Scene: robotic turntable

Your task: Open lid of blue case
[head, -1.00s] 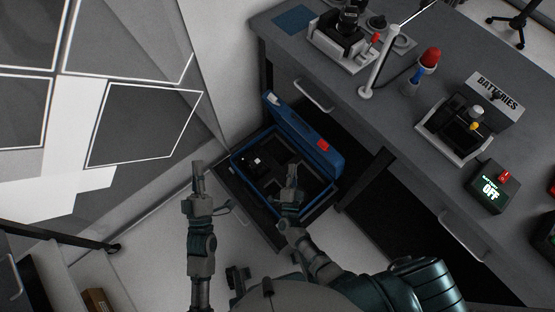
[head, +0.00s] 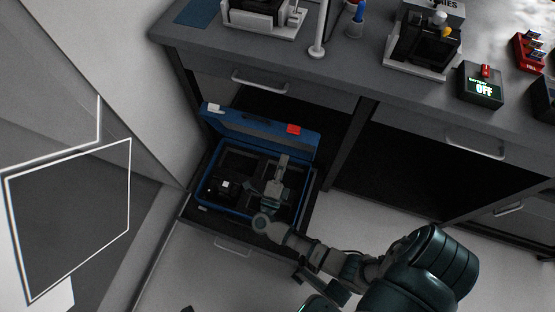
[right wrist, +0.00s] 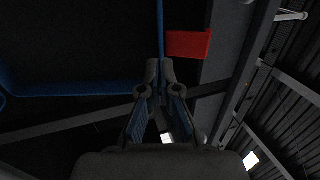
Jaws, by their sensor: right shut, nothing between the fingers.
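The blue case (head: 202,208) sits in a pulled-out low drawer under the workbench. Its blue lid (head: 250,126) is raised along the back, with a red latch (head: 293,129) and a pale latch on its edge. The case's dark interior shows. My right gripper (head: 283,160) reaches over the case, with its fingers close to the inner side of the lid; it is shut and empty. In the right wrist view, the fingertips (right wrist: 159,64) meet beside the lid's blue edge and the red latch (right wrist: 188,44); contact is unclear. My left gripper is out of view.
A black device with a white part (head: 222,187) lies inside the case at the left. The workbench (head: 340,75) overhangs behind the lid, with a drawer handle (head: 260,83) above. A wall stands close on the left. The floor in front is open.

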